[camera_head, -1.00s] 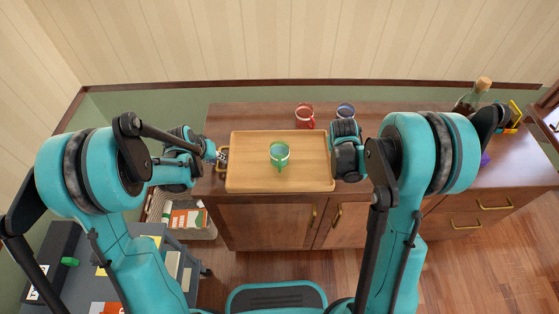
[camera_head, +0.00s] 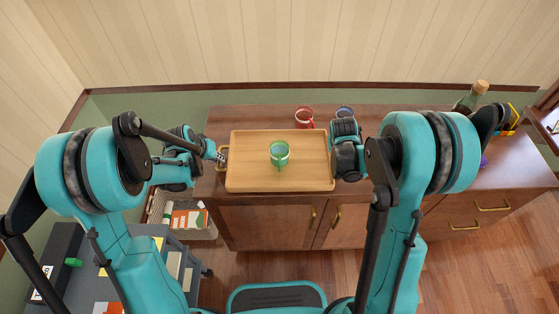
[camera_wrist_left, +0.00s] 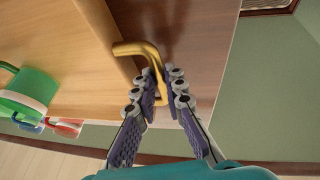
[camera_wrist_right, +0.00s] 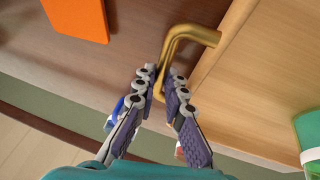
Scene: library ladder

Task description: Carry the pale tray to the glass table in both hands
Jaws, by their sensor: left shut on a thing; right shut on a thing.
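The pale wooden tray (camera_head: 250,178) is level over the dark wood cabinet top, with a green mug (camera_head: 279,154) upright on it. My left gripper (camera_head: 221,155) is shut on the brass handle at the tray's left side; the left wrist view shows the fingers (camera_wrist_left: 162,88) around this handle (camera_wrist_left: 140,48). My right gripper (camera_wrist_right: 165,88) is shut on the brass handle (camera_wrist_right: 188,32) at the right side; in the head view its wrist hides the fingers. A gap under the tray is hard to judge. I see no glass table.
A red mug (camera_head: 304,117) and a blue mug (camera_head: 345,112) stand behind the tray on the cabinet (camera_head: 230,120). A bottle (camera_head: 470,101) stands at the far right. A grey cart (camera_head: 60,290) and a basket (camera_head: 160,210) are at lower left. Wood floor (camera_head: 480,270) is clear at lower right.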

